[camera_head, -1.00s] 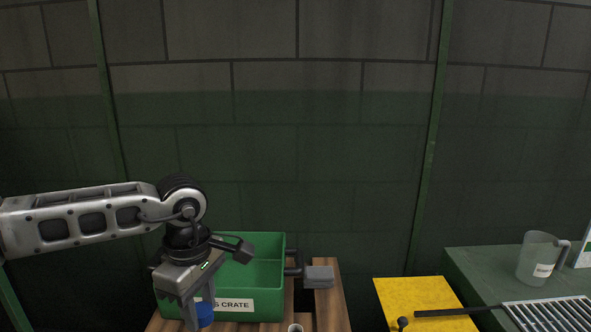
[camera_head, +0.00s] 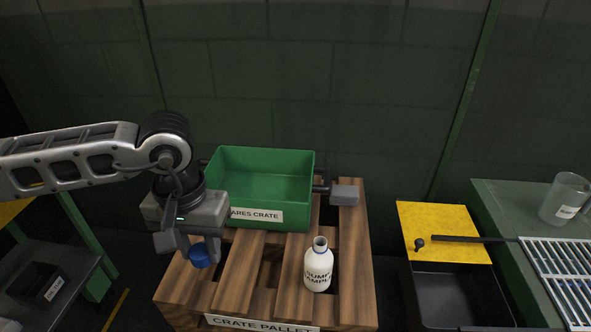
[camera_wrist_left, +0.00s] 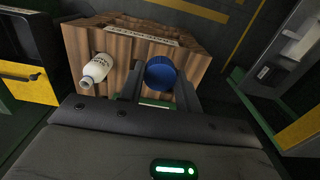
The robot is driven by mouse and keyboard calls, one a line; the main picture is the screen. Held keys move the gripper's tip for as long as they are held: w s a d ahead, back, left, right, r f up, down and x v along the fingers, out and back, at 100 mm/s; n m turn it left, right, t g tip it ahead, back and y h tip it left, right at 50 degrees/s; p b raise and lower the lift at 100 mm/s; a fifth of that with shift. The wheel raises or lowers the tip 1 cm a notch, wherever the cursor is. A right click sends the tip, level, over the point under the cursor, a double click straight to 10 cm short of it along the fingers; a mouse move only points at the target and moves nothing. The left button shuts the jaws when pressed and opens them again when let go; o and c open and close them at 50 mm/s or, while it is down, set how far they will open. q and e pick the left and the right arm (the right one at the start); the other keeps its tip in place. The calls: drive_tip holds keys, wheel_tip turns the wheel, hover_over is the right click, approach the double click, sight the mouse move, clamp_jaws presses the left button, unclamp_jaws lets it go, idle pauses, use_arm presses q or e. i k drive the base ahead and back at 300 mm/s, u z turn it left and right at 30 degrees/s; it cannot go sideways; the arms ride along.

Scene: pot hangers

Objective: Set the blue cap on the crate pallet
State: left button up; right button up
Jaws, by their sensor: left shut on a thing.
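The blue cap (camera_head: 201,255) is held between the fingers of my left gripper (camera_head: 190,246), above the front left part of the wooden crate pallet (camera_head: 238,275). In the left wrist view the blue cap (camera_wrist_left: 161,73) sits between the two fingers of the left gripper (camera_wrist_left: 160,82), with the slatted crate pallet (camera_wrist_left: 120,55) behind it. I cannot tell how large the gap between cap and slats is. My right gripper is not in view.
A white bottle (camera_head: 318,266) with an open top stands on the pallet. A green crate (camera_head: 265,178) sits at the pallet's back. A yellow panel (camera_head: 445,232), a black bin and a green bench (camera_head: 505,207) with a clear jug (camera_head: 565,199) are on the right. The front middle slats are clear.

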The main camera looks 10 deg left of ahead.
sight(236, 272)
drive_tip(key=u, duration=1.15)
drive_tip(key=k, duration=0.55)
drive_tip(key=z, duration=0.9)
drive_tip(key=i, duration=0.95)
